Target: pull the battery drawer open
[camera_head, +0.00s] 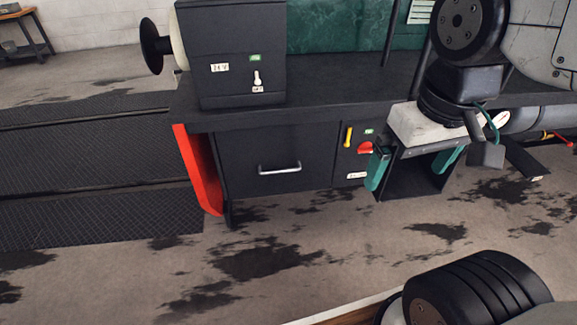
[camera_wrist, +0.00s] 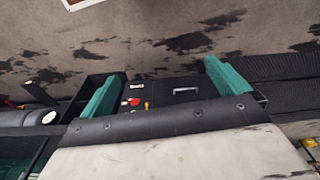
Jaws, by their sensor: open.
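The battery drawer (camera_head: 245,155) is a dark front panel under the tram's platform with a pale metal bar handle (camera_head: 280,168). It looks shut, flush with the body around it. My gripper (camera_head: 409,176) is open, with two teal fingers spread wide and nothing seen between them. In the head view it is to the right of the handle, apart from it. In the wrist view the handle (camera_wrist: 186,90) shows between the fingers, nearer the right one, and the drawer front is partly hidden by the gripper body.
A small panel right of the drawer has a red knob (camera_head: 365,148) and a yellow lever (camera_head: 348,137). A red upright plate (camera_head: 197,170) is left of the drawer. A dark box (camera_head: 262,50) stands on the platform. The stained floor (camera_head: 290,245) before the drawer is clear.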

